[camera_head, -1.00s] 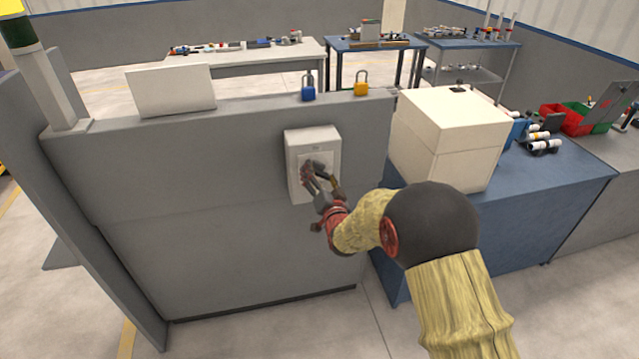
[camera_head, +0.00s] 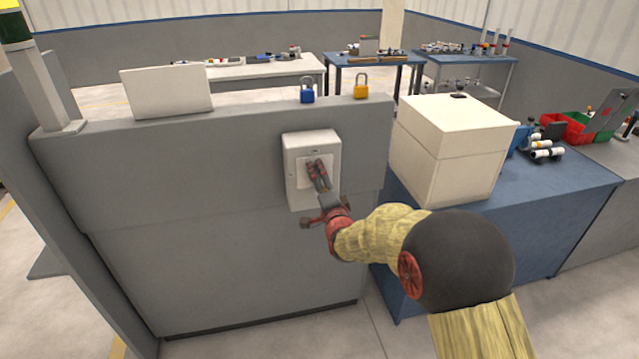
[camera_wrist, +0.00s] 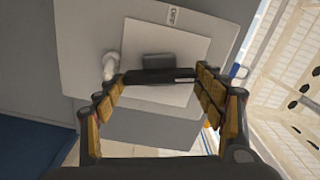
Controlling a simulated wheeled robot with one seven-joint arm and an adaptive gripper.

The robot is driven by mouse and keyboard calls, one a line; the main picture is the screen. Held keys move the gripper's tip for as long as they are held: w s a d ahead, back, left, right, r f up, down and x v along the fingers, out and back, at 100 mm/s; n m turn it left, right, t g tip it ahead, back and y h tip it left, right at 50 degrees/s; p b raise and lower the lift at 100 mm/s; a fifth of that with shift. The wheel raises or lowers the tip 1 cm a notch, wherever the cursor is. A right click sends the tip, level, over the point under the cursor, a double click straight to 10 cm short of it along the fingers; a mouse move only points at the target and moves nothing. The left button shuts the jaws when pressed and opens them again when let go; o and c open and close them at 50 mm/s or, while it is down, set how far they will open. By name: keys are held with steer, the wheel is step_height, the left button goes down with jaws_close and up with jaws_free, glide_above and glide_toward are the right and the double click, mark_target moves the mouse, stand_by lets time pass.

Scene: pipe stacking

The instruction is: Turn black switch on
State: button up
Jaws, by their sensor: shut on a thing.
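The black switch (camera_wrist: 160,76) is a dark bar handle on a white square plate (camera_wrist: 178,45) of a pale switch box. The box (camera_head: 311,142) is mounted on the grey panel in the head view. My gripper (camera_head: 317,170) reaches the plate from the lower right and hides the handle there. In the wrist view my gripper (camera_wrist: 158,82) has one finger at each end of the black bar, shut on it. A small dark block shows just behind the bar.
A blue padlock (camera_head: 307,92) and a yellow padlock (camera_head: 361,86) stand on the panel's top ledge. A large cream box (camera_head: 450,150) sits on a blue table (camera_head: 540,200) to the right of the panel. Open floor shows below the panel.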

stand_by(0.5)
steer(key=o, duration=1.2)
steer(key=shift+c, duration=0.2)
steer(key=v, duration=1.2)
steer(key=shift+c, duration=0.5)
